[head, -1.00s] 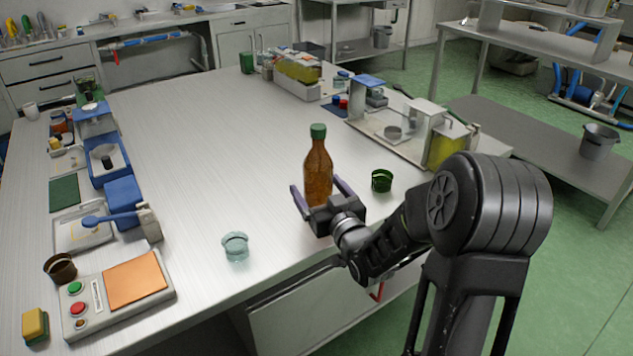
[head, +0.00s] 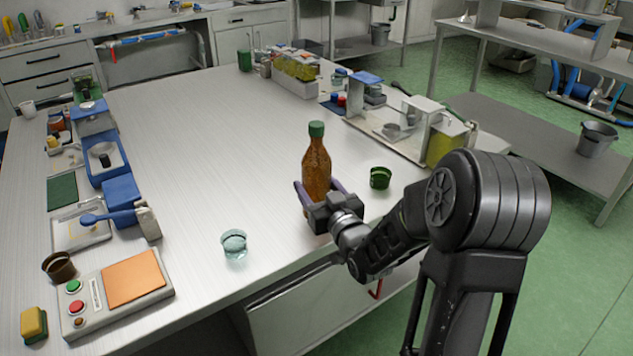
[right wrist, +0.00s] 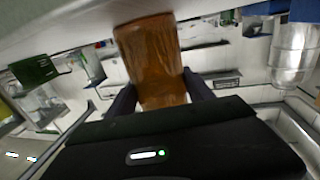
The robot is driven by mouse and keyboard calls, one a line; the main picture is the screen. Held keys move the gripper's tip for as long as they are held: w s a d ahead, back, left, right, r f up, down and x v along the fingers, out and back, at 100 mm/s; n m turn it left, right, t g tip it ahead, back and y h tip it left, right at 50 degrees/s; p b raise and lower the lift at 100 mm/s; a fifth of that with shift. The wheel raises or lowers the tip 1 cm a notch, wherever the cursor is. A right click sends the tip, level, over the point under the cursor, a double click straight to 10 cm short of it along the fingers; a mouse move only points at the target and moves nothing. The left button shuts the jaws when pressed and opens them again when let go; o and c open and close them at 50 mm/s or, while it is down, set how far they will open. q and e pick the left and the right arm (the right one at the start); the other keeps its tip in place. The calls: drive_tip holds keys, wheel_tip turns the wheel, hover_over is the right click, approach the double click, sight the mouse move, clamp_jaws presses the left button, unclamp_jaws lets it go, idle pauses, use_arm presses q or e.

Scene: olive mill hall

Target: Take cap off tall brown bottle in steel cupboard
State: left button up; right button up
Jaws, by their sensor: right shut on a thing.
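A tall brown bottle (head: 316,170) with a green cap (head: 316,129) stands upright on the steel table (head: 215,150), near its front right part. The cap is on the bottle. My right gripper (head: 318,190) is shut on the bottle's lower body, with one finger on each side. In the right wrist view the brown bottle (right wrist: 152,62) sits between the two dark fingers (right wrist: 160,88); its cap is out of that view. My left gripper is not in view. I cannot make out a steel cupboard holding the bottle; it is on the open tabletop.
A green cup (head: 380,178) stands right of the bottle, and a clear glass cup (head: 234,244) front left. A control box (head: 118,293) with an orange pad and blue equipment (head: 122,192) line the left side. The table's middle is clear.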

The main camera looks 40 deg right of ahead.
sight(321, 153)
clamp_jaws()
drive_tip(key=shift+r+p, duration=1)
drive_tip(key=shift+r, duration=4.15)
